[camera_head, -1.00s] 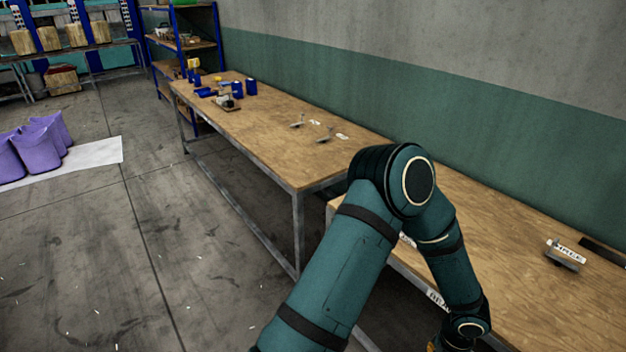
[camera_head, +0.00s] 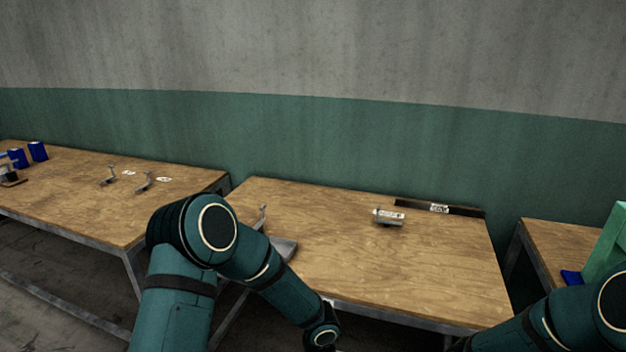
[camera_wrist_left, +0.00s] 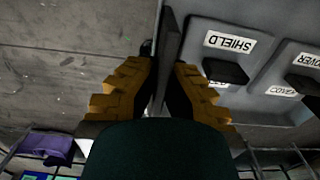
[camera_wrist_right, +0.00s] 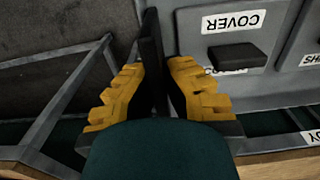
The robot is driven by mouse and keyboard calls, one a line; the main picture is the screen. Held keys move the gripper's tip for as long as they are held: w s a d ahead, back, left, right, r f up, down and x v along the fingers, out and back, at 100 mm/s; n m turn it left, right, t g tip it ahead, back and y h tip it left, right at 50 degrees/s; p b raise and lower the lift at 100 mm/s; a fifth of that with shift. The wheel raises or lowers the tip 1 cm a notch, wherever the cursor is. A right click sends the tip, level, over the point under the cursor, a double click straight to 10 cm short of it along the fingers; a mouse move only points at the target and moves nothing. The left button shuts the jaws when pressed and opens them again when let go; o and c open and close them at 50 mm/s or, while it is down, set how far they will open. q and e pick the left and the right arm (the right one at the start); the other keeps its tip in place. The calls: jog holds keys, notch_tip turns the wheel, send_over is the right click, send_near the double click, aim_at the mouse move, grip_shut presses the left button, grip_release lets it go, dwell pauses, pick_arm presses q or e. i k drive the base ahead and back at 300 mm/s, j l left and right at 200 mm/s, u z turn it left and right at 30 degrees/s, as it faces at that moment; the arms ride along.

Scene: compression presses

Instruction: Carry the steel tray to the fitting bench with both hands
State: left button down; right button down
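The grey steel tray (camera_wrist_left: 258,72) shows in the left wrist view, with compartments labelled SHIELD and COVER and dark blocks in them. It also shows in the right wrist view (camera_wrist_right: 188,48). My left gripper (camera_wrist_left: 163,70) has its yellow fingers closed on either side of an upright dark plate at the tray's edge. My right gripper (camera_wrist_right: 154,68) is closed the same way on a dark plate at the other end. The tray is not clearly visible in the head view, where both arms reach down out of frame. Which bench is the fitting bench cannot be read.
A wooden bench (camera_head: 340,225) stands ahead, with a small labelled fixture (camera_head: 388,218), a dark strip (camera_head: 440,208) and a grey plate (camera_head: 284,248). A left bench (camera_head: 80,200) holds small fixtures and blue parts. A right bench (camera_head: 550,240) has a green machine (camera_head: 608,245). Much of the middle bench top is clear.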

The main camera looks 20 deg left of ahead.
aim_at(49, 196)
jog(key=j, duration=3.55)
